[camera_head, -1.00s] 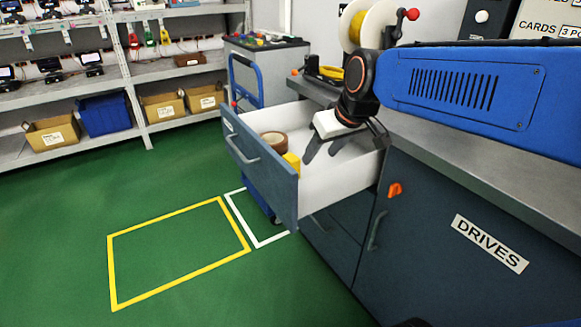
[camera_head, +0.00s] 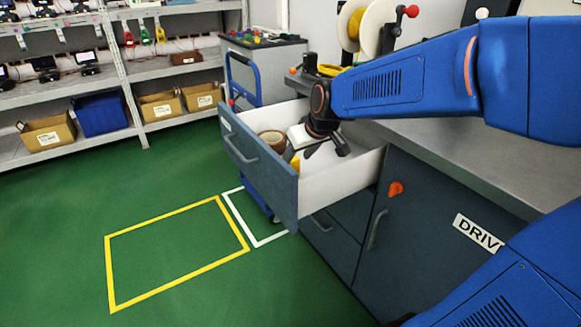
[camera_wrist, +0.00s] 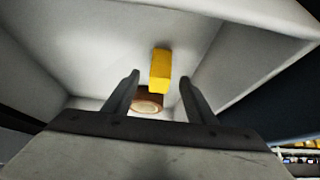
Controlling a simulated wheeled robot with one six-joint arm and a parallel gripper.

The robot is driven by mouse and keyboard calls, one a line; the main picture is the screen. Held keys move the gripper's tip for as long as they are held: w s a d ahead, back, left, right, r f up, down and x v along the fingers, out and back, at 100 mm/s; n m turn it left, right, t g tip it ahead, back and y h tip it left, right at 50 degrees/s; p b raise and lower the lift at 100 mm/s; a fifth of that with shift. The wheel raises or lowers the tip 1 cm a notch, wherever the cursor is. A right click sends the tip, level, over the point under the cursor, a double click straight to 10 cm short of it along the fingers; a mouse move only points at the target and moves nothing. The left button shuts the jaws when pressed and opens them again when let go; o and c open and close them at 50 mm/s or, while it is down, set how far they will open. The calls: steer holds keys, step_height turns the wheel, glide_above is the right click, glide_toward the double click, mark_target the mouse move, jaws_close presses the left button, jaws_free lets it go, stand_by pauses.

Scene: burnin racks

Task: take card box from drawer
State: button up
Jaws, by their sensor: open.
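The open drawer (camera_head: 262,172) sticks out from the dark workbench. In the wrist view, a small yellow box (camera_wrist: 160,70), which looks like the card box, lies on the white drawer floor. It shows between my two fingers but apart from them. In the head view only a bit of the yellow box (camera_head: 295,164) shows behind the drawer front. My gripper (camera_wrist: 158,82) is open and empty. In the head view my gripper (camera_head: 318,158) reaches down into the drawer, right of the box. A brown tape roll (camera_head: 272,141) lies beside the box; it also shows in the wrist view (camera_wrist: 147,101).
The drawer walls stand close around my gripper. The workbench top (camera_head: 440,165) lies to the right. A tool cart with a blue handle (camera_head: 245,75) stands behind the drawer. Shelves with bins (camera_head: 102,115) are at the back left. The green floor in front is clear.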

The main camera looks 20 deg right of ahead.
mark_target(291, 164)
steer(key=shift+x, duration=3.3)
steer(key=shift+w, duration=0.1)
steer(key=shift+r, duration=0.1)
steer(key=c, duration=1.2)
